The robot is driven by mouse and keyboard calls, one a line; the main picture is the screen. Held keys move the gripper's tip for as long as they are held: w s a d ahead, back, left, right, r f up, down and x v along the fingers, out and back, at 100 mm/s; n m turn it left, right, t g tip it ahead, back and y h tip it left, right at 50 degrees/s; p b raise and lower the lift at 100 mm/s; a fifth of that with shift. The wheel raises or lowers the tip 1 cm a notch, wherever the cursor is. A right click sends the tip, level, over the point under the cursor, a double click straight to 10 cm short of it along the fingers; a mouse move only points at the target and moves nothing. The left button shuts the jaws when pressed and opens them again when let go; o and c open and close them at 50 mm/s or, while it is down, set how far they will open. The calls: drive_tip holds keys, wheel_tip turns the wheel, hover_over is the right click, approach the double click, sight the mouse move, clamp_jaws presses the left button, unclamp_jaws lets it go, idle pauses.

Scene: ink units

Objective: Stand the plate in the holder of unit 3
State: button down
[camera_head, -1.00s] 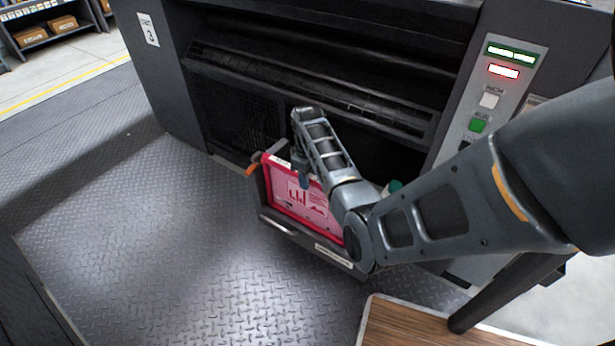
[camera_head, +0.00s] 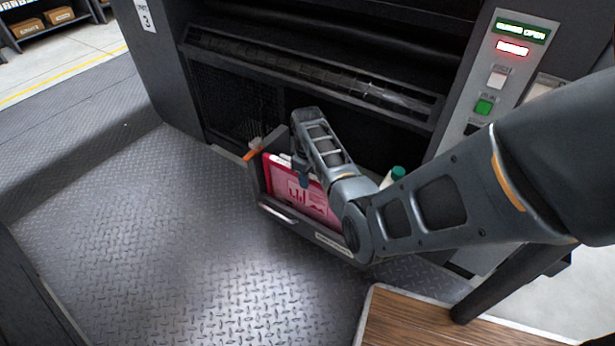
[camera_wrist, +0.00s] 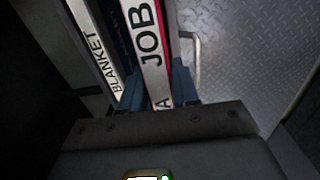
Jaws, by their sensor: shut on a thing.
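The pink-red plate (camera_head: 296,194) with a printed chart stands upright in the dark holder (camera_head: 300,228) at the front of unit 3 (camera_head: 165,75). Its lower part is hidden behind the holder's front wall; whether it touches the bottom is not visible. My gripper (camera_head: 303,178) is shut on the plate's upper edge. In the wrist view, the blue fingers of my gripper (camera_wrist: 157,88) sit on both sides of the plate's edge (camera_wrist: 148,45), marked "JOB A". A strip marked "BLANKET" (camera_wrist: 92,55) runs beside it on the left. My forearm hides the holder's right end.
A white bottle with a teal cap (camera_head: 397,173) stands behind my arm. The control panel (camera_head: 505,75) with lit displays is at the right. A wooden surface (camera_head: 415,325) lies at the bottom. The tread-plate floor (camera_head: 150,240) on the left is clear.

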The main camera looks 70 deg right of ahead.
drive_tip(key=shift+f, duration=0.3)
idle(0.5)
drive_tip(key=c, duration=0.8)
unclamp_jaws()
drive_tip(key=shift+o, duration=0.2)
drive_tip(key=shift+r+p, duration=1.25)
drive_tip(key=shift+r, duration=2.6)
drive_tip(key=shift+r, duration=0.1)
wheel_tip(320, 180, up, 5)
drive_tip(key=p, duration=0.5)
